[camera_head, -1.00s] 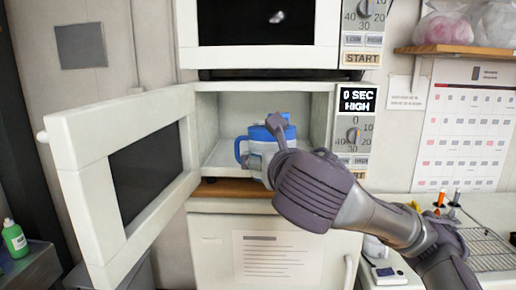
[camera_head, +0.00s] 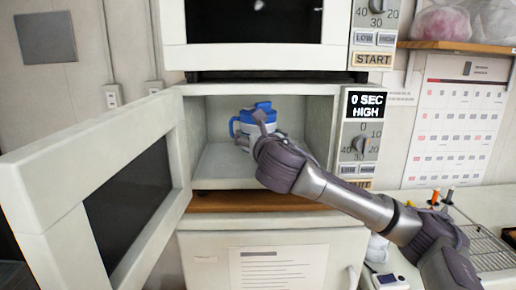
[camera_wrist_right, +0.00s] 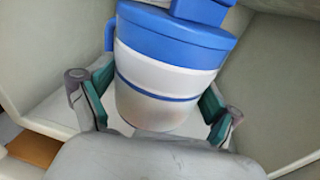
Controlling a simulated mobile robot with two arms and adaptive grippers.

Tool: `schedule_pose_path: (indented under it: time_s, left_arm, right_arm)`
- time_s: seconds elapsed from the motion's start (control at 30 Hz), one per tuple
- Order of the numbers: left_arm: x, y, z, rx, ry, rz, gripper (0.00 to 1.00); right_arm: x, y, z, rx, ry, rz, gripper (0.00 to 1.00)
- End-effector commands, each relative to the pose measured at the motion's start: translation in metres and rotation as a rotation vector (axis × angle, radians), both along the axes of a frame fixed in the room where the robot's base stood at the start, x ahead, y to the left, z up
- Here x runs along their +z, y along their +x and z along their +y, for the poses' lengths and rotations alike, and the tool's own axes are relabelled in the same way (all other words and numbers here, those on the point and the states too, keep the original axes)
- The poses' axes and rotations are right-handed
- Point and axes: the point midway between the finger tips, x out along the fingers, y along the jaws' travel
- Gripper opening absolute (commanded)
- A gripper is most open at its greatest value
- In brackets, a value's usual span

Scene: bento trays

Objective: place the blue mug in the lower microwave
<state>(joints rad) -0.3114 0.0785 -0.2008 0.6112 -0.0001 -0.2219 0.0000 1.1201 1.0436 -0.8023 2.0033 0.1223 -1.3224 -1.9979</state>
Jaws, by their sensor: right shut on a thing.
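The blue mug (camera_head: 245,122) has a blue lid, blue handle and a white band. In the head view it is inside the lower microwave (camera_head: 216,166), above or at its floor; I cannot tell if it touches. The microwave's door (camera_head: 68,176) stands wide open to the left. My right gripper (camera_head: 262,135) reaches through the opening from the right and hides part of the mug. In the right wrist view the mug (camera_wrist_right: 168,75) sits between the green-padded fingers of my right gripper (camera_wrist_right: 158,112), which are shut on its sides. My left gripper is not in view.
An upper microwave (camera_head: 176,58) stands directly above, with its bottom edge over the opening. The control panel (camera_head: 358,150) borders the opening at the right. The microwave floor beside the mug is clear. A wire rack (camera_head: 488,258) lies at the right.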

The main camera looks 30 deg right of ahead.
Motion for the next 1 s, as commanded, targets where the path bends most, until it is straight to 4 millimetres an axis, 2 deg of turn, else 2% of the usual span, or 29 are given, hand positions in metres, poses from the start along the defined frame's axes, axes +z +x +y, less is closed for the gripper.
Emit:
schedule_pose_path:
  time_s: [0.03, 0.13, 0.27, 0.3, 0.4, 0.57, 0.8, 0.87, 1.0]
  left_arm:
    - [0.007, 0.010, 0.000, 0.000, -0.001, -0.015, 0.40]
    - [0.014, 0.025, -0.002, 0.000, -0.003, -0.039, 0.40]
    - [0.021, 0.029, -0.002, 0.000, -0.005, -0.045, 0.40]
    - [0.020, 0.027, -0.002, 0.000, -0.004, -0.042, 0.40]
    - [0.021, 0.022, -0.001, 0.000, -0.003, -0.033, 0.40]
    - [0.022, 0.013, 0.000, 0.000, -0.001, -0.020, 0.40]
    - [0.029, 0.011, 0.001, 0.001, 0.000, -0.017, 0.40]
    - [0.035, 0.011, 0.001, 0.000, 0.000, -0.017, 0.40]
    - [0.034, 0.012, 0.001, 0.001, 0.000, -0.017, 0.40]
  right_arm:
    - [0.005, 0.010, -0.007, -0.003, 0.001, -0.002, 0.24]
    - [0.005, 0.027, -0.017, -0.002, 0.002, -0.003, 0.24]
    - [0.005, 0.046, -0.029, -0.003, 0.000, -0.004, 0.24]
    - [-0.006, 0.046, -0.028, 0.001, -0.002, 0.000, 0.24]
    - [-0.019, 0.045, -0.027, 0.001, -0.002, 0.000, 0.24]
    - [-0.029, 0.044, -0.027, 0.001, -0.001, -0.004, 0.24]
    - [-0.061, 0.044, -0.027, 0.000, -0.002, -0.001, 0.24]
    - [-0.063, 0.046, -0.029, 0.000, 0.000, -0.002, 0.24]
    - [-0.067, 0.047, -0.029, 0.000, 0.000, -0.005, 0.24]
